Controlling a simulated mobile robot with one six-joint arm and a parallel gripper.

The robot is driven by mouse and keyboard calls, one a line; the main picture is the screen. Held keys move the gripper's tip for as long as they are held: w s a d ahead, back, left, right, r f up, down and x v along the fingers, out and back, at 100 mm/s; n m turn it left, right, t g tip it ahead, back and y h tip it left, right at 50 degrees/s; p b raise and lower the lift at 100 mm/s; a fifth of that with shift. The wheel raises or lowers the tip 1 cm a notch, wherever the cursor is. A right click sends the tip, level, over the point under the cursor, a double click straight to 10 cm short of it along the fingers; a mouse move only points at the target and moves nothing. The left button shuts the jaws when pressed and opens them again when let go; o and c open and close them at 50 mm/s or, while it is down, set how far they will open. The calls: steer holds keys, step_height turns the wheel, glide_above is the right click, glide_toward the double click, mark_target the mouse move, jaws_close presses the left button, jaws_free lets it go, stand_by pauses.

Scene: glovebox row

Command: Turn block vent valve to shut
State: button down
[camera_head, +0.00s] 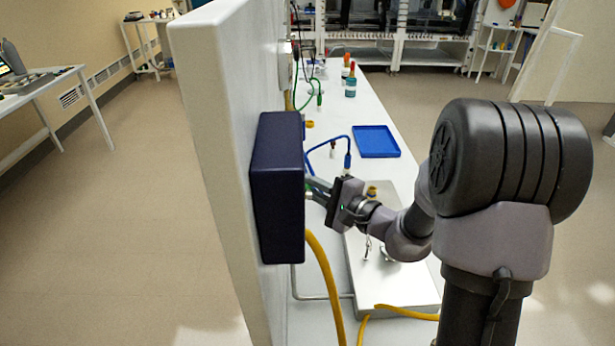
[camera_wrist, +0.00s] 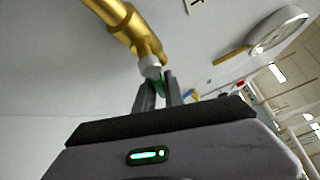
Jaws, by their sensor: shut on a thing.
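A brass valve body (camera_wrist: 140,32) with a pale collar (camera_wrist: 150,66) is on the light panel in the wrist view. I take it to be the block vent valve; no label is readable. A small green handle (camera_wrist: 159,87) sits just below the collar, between my fingers. My gripper (camera_wrist: 158,92) is shut on this green handle, and the fingers hide most of it. In the head view my gripper (camera_head: 316,190) reaches left to the panel, beside a dark blue box (camera_head: 278,188) that hides the valve. The handle's exact angle cannot be told.
A round gauge (camera_wrist: 277,30) and a yellow lever (camera_wrist: 232,57) are on the panel to the right. The white panel (camera_head: 215,120) stands upright along the bench.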

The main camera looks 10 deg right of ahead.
steer(key=m+g+p, duration=0.1)
steer(key=p, duration=0.2)
steer(key=s+f+m+g+h+p, duration=0.1)
steer(key=p, duration=0.2)
steer(key=shift+a+f+m+g, duration=0.1)
steer(key=shift+m+g, duration=0.3)
steer(key=s+f+m+g+p, duration=0.1)
steer(key=g+p, duration=0.1)
steer(key=p, duration=0.3)
steer(key=s+m+g+p, duration=0.1)
steer(key=m+g+p, duration=0.1)
steer(key=p, duration=0.3)
steer(key=s+a+f+m+g+p, duration=0.1)
steer(key=s+g+p, duration=0.1)
steer(key=g+p, duration=0.2)
steer(key=shift+s+f+m+p, duration=0.1)
steer(key=shift+f+m+p, duration=0.3)
steer(key=shift+p, duration=0.55)
steer(key=shift+s, duration=0.1)
steer(key=c, duration=1.4)
jaws_free()
steer(key=shift+c, duration=0.2)
steer(key=shift+d, duration=0.15)
